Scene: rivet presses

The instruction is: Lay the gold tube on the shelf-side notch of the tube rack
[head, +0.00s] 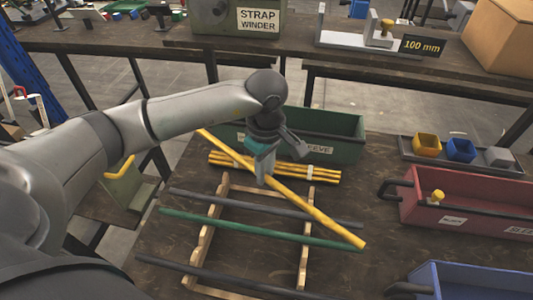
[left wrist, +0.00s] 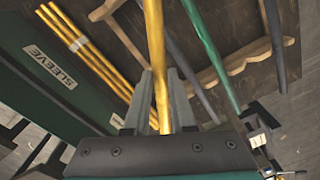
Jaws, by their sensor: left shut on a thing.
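The gold tube (head: 322,215) is held by my left gripper (head: 265,176), above the wooden tube rack (head: 303,262). It slants from far left to near right in the head view, across the rack's direction. In the left wrist view the tube (left wrist: 155,45) passes between the two fingers. The rack has two notched rails. A dark grey tube (head: 200,196), a green tube (head: 235,227) and another grey tube (head: 225,281) lie across them. My arm and the held tube partly cover the rack's far end. My right gripper is not in view.
A tied bundle of gold tubes (head: 228,166) lies beyond the rack, before a green SLEEVE bin (head: 347,130). A red bin (head: 430,210) and blue bin (head: 465,278) stand at right. A tray with small coloured cups (head: 460,150) is behind them.

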